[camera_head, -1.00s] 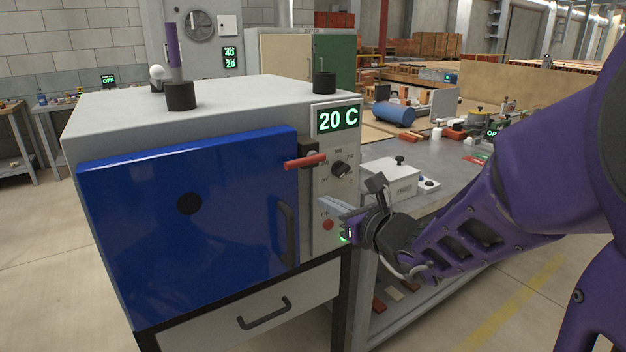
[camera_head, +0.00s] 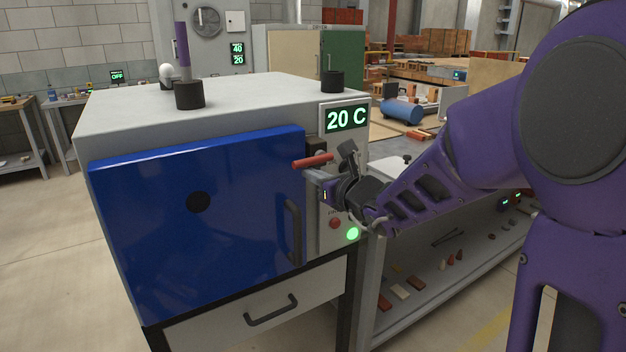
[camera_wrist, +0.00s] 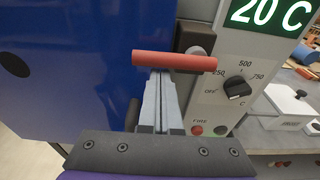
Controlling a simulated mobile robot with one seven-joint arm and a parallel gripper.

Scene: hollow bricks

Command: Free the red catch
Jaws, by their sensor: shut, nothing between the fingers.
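The red catch (camera_head: 313,161) is a red bar at the upper right edge of the blue oven door (camera_head: 140,215), lying about level across the door's edge. In the wrist view the red catch (camera_wrist: 174,61) sits on a dark mount (camera_wrist: 195,36) beside the control panel. My gripper (camera_head: 312,175) is shut and empty, its fingertips just below the bar. In the wrist view my gripper (camera_wrist: 160,76) points at the bar's underside near its middle; I cannot tell whether it touches. The door looks closed. My wrist hides part of the panel.
The panel has a 20 C display (camera_head: 346,118), a dial (camera_wrist: 237,88), a red button (camera_head: 335,223) and a lit green lamp (camera_head: 352,233). A black door handle (camera_head: 291,230) stands out below the catch. A grey bench (camera_head: 450,235) is at the right.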

